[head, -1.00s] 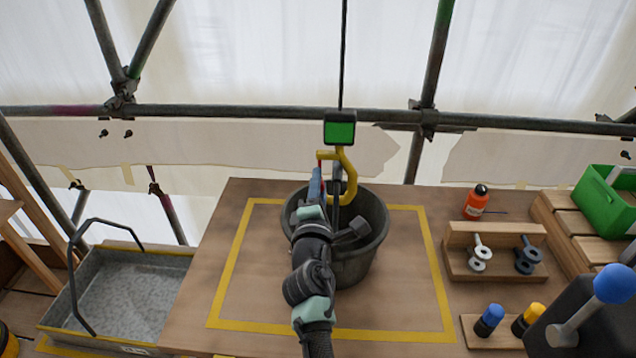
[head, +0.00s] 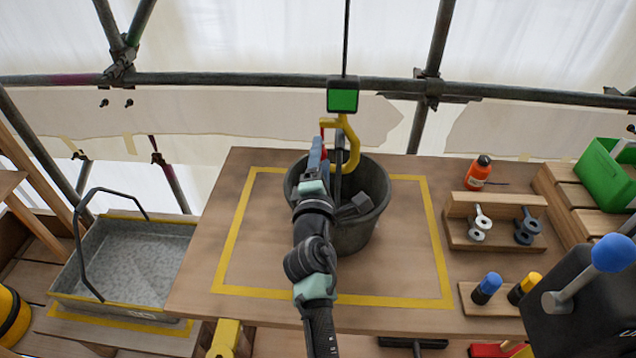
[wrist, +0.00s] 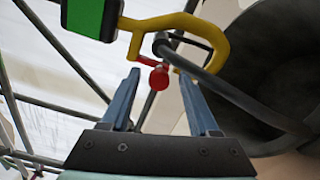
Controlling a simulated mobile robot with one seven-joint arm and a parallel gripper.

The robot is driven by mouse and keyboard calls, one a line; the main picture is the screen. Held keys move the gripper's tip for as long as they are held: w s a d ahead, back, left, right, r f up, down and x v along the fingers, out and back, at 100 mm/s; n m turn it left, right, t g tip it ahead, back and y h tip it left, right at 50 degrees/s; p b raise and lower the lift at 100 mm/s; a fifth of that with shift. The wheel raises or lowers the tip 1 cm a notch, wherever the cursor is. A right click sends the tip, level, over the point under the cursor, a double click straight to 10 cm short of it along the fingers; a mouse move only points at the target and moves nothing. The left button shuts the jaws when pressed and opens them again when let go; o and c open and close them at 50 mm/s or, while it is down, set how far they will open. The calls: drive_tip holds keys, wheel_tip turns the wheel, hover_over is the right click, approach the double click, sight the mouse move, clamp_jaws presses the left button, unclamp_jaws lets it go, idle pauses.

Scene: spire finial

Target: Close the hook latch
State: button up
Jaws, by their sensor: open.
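A yellow hook (head: 353,150) hangs from a block with a green face (head: 343,97) on a cable; it also shows in the wrist view (wrist: 219,45). A red latch (wrist: 158,77) with a rounded knob hangs at the hook's mouth, beside the grey bail handle (wrist: 235,95), which passes inside the hook's curve. Whether the latch spans the mouth fully, I cannot tell. The dark bucket (head: 368,220) stands below on the table. My gripper (wrist: 158,82) is open, its blue fingers on either side of the red knob, with gaps visible. In the head view my arm hides part of the bucket.
The wooden table (head: 200,265) has a yellow taped square around the bucket. A grey metal tray (head: 120,260) is at left. An orange bottle (head: 478,172), a wooden holder (head: 495,232) and a green bin (head: 606,175) stand at right. Scaffold pipes cross behind.

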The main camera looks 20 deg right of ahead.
drive_tip(key=v, duration=1.1)
drive_tip(key=shift+p, duration=0.3)
drive_tip(key=shift+s, duration=0.15)
